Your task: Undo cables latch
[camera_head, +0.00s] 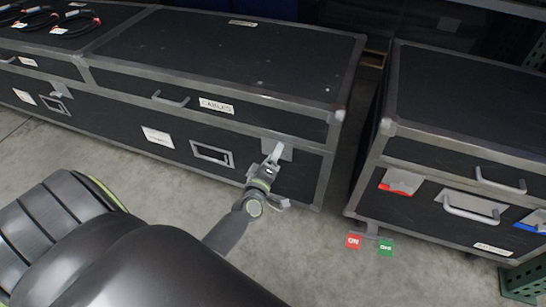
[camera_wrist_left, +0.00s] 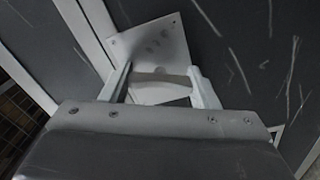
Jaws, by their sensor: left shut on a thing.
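The cables case is a long black case with grey metal edges; its CABLES label (camera_head: 216,106) is on the lid's front, right of a lid handle. The cables latch (camera_head: 277,149) is a light metal plate near the case's right front corner. My left gripper (camera_head: 272,160) is at this latch. In the left wrist view the latch plate (camera_wrist_left: 152,50) fills the upper middle, and the two fingers of my left gripper (camera_wrist_left: 164,88) are on either side of a light bar of the latch, closed on it. My right gripper is not in either view.
A second black case (camera_head: 460,130) stands to the right, across a narrow gap, with red and blue tags on its front. A red card (camera_head: 353,241) and a green card (camera_head: 386,247) are near its lower left. Coiled cables (camera_head: 75,22) lie on top at far left. Bare floor (camera_head: 310,255) is in front.

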